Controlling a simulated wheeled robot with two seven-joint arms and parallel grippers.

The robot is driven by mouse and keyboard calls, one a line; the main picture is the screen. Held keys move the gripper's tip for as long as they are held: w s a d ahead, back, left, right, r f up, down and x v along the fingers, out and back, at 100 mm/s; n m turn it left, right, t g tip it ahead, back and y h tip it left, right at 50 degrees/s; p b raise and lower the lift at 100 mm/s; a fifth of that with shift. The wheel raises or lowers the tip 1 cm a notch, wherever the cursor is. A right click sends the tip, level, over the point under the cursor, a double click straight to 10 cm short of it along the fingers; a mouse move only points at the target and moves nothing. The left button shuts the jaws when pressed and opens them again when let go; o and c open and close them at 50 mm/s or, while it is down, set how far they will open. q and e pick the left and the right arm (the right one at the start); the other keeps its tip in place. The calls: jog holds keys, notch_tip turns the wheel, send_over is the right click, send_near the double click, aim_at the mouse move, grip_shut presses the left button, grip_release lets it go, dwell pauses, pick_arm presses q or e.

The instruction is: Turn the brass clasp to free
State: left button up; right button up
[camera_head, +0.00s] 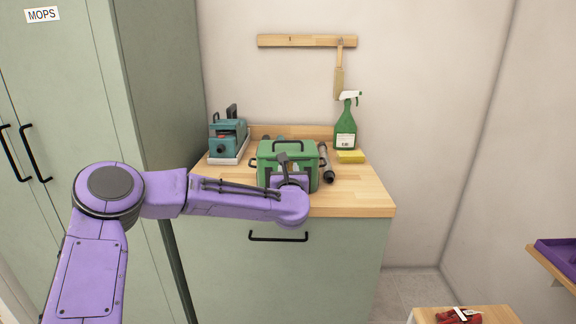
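A green box (272,151) with a dark top handle stands on the wooden top of the cabinet. My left arm comes in from the left, and its purple wrist is in front of the box. My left gripper (284,162) is at the front of the box and hides part of it. Its fingers are too small and overlapped to tell whether they are open, or whether they touch the box. I cannot make out a brass clasp; it may be hidden behind my gripper. My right gripper is not in view.
A teal machine (227,135) stands left of the box. A dark cylindrical tool (326,163), a green spray bottle (346,125) and a yellow sponge (351,157) are to its right. A tall green cupboard (160,80) bounds the left. The countertop's front right (350,195) is clear.

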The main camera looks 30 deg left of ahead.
pick_arm(q)
jog(key=shift+w+a, duration=0.35)
jog(key=shift+w, duration=0.25)
grip_shut()
jog(key=shift+f, duration=0.1)
jog(key=m, duration=0.7)
jog(key=shift+w+d+f+m+b, duration=0.1)
jog(key=shift+w+d+m+b, duration=0.1)
jog(key=shift+d+m+b, duration=0.15)
jog(key=shift+w+d+f+m+p, duration=0.15)
jog(key=shift+m+p, duration=0.3)
jog(key=shift+m, duration=1.25)
jog(key=shift+s+f+m+p, duration=0.15)
jog(key=shift+m+p, duration=0.35)
jog(key=shift+m, duration=1.25)
jog(key=shift+w+d+f+m+p, duration=0.15)
jog(key=shift+m+p, duration=0.3)
jog(key=shift+m, duration=1.25)
jog(key=shift+a, duration=0.1)
